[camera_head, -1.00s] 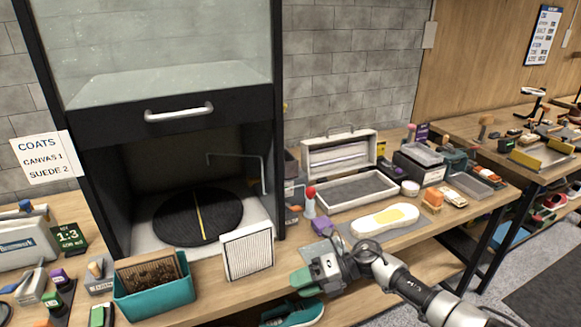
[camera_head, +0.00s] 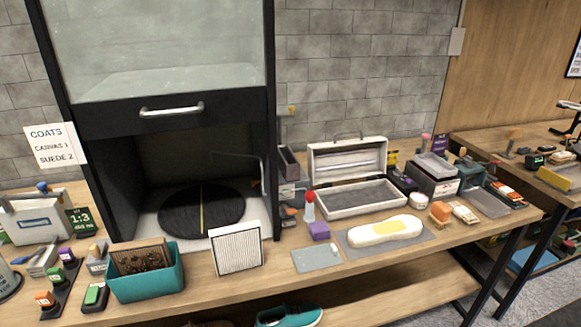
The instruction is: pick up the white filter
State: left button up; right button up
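The white filter (camera_head: 237,250) is a square, pleated panel with a white frame. It stands nearly upright on the wooden workbench, in front of the right side of the dark cabinet's opening. Its pleated face points toward me, and nothing is touching its front. Neither of my grippers shows in the head view now.
A teal bin (camera_head: 146,284) with a brown, rough-textured thing in it sits left of the filter. A grey plate (camera_head: 316,258) and purple block (camera_head: 319,231) lie to its right. The cabinet (camera_head: 171,113) with a black turntable (camera_head: 202,211) stands behind.

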aim_at(238, 248)
jog(key=i+l+u, duration=0.1)
jog(key=l, duration=0.25)
jog(key=i+l+u, duration=0.1)
jog(key=i+l, duration=0.2)
jog(key=i+l+u, duration=0.1)
jog(key=l, duration=0.3)
jog(key=i+l+u, duration=0.1)
jog(key=l, duration=0.25)
jog(key=i, duration=0.1)
